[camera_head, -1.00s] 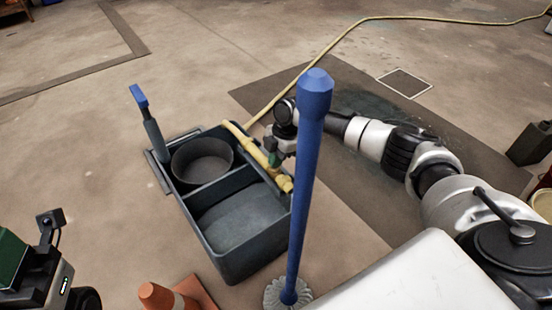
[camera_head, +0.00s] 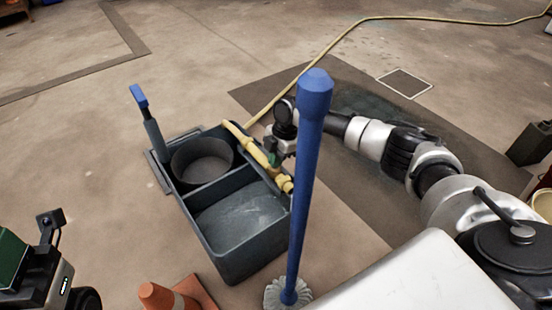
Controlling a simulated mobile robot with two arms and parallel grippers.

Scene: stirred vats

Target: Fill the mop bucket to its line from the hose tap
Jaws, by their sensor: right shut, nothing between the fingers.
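The dark grey mop bucket (camera_head: 228,262) stands on the floor at the centre. It has a round basket (camera_head: 202,160) in its far compartment and a blue-topped lever (camera_head: 140,97) at its left. The near compartment shows a pale, streaked surface (camera_head: 238,217); I cannot tell whether it is water, and no fill line is clear. The yellow hose end (camera_head: 258,153) lies along the bucket's right rim. My right gripper (camera_head: 274,153) is shut, holding nothing, close beside the hose end; its fingertips are partly hidden. The tap is not identifiable.
An orange cone (camera_head: 160,297) is at the bottom. The hose (camera_head: 340,37) runs back across the floor, past a drain grate (camera_head: 404,82). Floor left of the bucket is clear.

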